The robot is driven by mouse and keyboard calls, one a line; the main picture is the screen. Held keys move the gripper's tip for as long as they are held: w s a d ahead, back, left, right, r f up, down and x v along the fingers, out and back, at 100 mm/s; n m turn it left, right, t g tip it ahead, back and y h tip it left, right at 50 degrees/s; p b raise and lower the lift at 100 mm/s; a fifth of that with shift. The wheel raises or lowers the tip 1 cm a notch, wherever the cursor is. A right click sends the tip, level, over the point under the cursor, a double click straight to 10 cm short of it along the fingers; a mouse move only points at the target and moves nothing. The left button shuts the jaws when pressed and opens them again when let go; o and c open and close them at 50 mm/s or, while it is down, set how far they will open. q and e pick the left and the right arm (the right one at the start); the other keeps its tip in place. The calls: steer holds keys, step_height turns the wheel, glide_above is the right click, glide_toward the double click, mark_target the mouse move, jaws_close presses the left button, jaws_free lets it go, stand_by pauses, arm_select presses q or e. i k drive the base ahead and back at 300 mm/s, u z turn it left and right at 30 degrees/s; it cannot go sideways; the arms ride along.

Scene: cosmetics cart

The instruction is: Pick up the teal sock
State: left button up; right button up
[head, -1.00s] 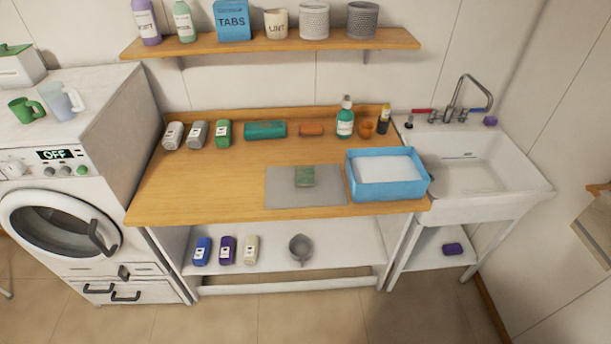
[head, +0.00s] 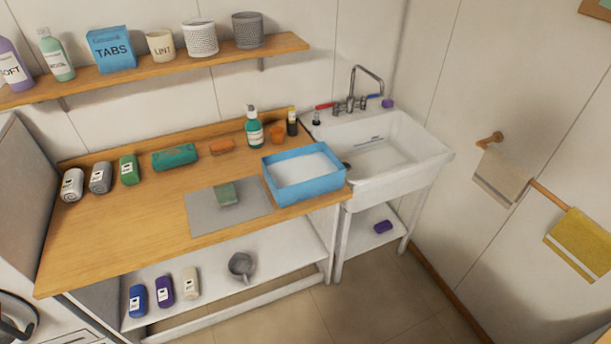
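A teal bundle (head: 175,157) lies toward the back of the wooden counter. I cannot tell for sure whether it is the teal sock. Neither of my grippers is in the head view.
Several items sit on the lower shelf (head: 215,292). The front left counter is clear.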

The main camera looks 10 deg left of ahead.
mark_target(225, 193)
steer(key=k, duration=0.45)
steer(key=u, duration=0.85)
steer(key=i, duration=0.75)
steer(key=z, duration=0.15)
